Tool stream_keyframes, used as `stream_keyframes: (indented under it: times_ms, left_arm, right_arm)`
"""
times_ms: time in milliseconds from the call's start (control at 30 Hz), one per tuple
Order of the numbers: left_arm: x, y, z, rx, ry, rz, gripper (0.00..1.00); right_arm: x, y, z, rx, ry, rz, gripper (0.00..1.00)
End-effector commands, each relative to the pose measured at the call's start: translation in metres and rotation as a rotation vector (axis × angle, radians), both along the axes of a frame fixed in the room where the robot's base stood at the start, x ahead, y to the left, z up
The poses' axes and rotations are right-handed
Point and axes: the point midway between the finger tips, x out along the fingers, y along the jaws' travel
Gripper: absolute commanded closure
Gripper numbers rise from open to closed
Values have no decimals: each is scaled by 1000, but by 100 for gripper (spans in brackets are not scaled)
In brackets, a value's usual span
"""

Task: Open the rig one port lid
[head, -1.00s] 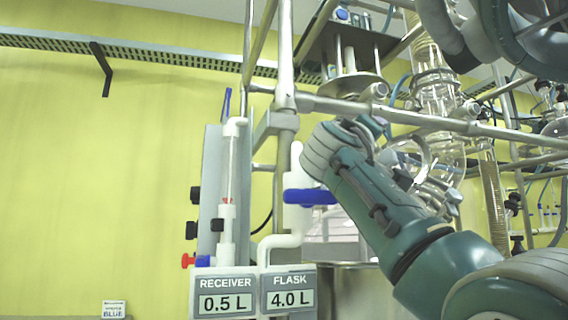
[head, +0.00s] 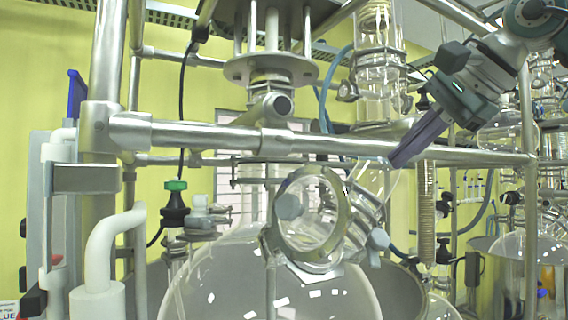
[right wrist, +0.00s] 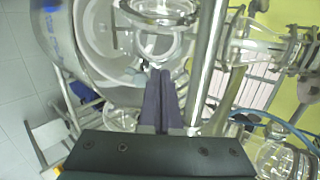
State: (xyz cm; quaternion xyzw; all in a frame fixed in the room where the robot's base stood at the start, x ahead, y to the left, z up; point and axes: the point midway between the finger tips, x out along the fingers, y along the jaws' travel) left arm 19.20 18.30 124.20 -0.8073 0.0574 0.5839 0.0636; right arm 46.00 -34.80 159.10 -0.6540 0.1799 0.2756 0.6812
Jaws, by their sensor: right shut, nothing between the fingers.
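The glass reactor vessel (head: 250,280) stands at the bottom centre of the head view. On its top is a round port (head: 312,222) in a metal clamp ring with grey knobs. I cannot tell whether its clear lid is open or closed. My right gripper (head: 398,160) comes in from the upper right, its dark purple fingers shut and empty, pointing down-left towards the port. The fingertips appear apart from the ring. In the right wrist view the shut fingers (right wrist: 160,82) point at a glass ring opening (right wrist: 158,45). My left gripper is not in view.
A horizontal metal bar (head: 220,138) crosses in front of the glassware, close to my right fingers. A vertical post (head: 106,80) stands at left. A glass column (head: 378,70) rises behind. A green-capped fitting (head: 175,200) stands left of the port.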

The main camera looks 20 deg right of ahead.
Motion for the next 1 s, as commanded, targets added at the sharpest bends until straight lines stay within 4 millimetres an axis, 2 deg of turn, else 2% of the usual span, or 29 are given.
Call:
stream_keyframes:
  times_ms: [67, 167, 733, 1000]
  left_arm:
    - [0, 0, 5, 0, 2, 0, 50]
    - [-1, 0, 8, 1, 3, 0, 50]
    - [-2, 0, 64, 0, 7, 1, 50]
    - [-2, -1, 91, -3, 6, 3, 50]
  right_arm:
    - [-6, -8, -1, -49, 33, -4, 100]
    - [-4, -10, -7, -64, 46, -3, 100]
    - [69, 3, -65, -56, 44, -1, 100]
    - [56, 30, -56, -61, 40, 0, 100]
